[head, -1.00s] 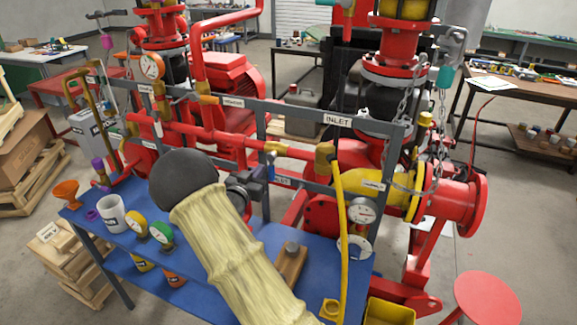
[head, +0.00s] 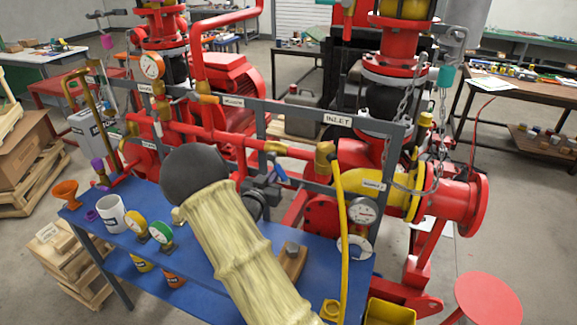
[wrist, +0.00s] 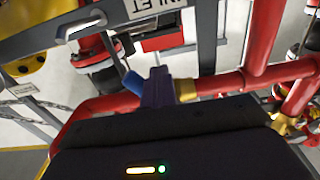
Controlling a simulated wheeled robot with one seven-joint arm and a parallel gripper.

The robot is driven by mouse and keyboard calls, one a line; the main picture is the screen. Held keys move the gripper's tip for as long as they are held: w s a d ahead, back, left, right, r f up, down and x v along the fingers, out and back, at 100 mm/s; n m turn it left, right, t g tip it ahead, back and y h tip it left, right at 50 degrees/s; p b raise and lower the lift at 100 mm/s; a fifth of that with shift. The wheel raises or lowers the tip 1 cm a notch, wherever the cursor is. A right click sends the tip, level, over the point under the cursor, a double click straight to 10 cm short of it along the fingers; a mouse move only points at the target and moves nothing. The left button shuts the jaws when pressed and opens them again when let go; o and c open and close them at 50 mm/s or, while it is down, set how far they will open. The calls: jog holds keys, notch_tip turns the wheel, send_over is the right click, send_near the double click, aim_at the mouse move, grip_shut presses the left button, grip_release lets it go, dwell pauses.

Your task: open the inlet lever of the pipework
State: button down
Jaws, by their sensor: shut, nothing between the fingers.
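A blue lever (head: 280,171) shows beside an orange-brass valve body (head: 276,147) on the red pipe, left of and below the INLET sign (head: 337,119). In the wrist view the lever's blue end (wrist: 134,82) shows just left of my gripper (wrist: 157,86), and the brass fitting (wrist: 184,89) is just right of it. My gripper is shut and empty, close beside the lever. I cannot tell whether they touch. In the head view my dark wrist and cream-sleeved forearm hide part of the bench, and my gripper (head: 267,181) is small beyond them.
A grey frame rail (head: 285,107) runs above the lever. A yellow hose (head: 341,230) and a pressure gauge (head: 362,211) are to the right. A blue bench (head: 200,262) bears a white mug (head: 111,214), an orange funnel (head: 66,193) and other small items.

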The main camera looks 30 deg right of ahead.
jog(key=shift+s+d+r, duration=0.15)
jog(key=shift+s+d, duration=0.4)
jog(key=shift+s, duration=0.05)
jog(key=shift+s+d+r, duration=0.35)
jog(key=shift+s+r, duration=0.05)
jog(key=shift+s, duration=0.1)
jog(key=shift+s+d+r+b, duration=0.5)
jog(key=shift+s+d+r, duration=0.05)
jog(key=shift+s+r, duration=0.15)
send_near(282, 174)
jog(key=shift+s+d+r+b, duration=0.2)
jog(key=shift+s+d+r, duration=0.1)
jog(key=shift+d, duration=0.15)
jog(key=shift+s+d+r+b, duration=0.15)
jog(key=shift+s+d+r, duration=0.05)
jog(key=shift+d+r, duration=0.2)
dwell(0.5)
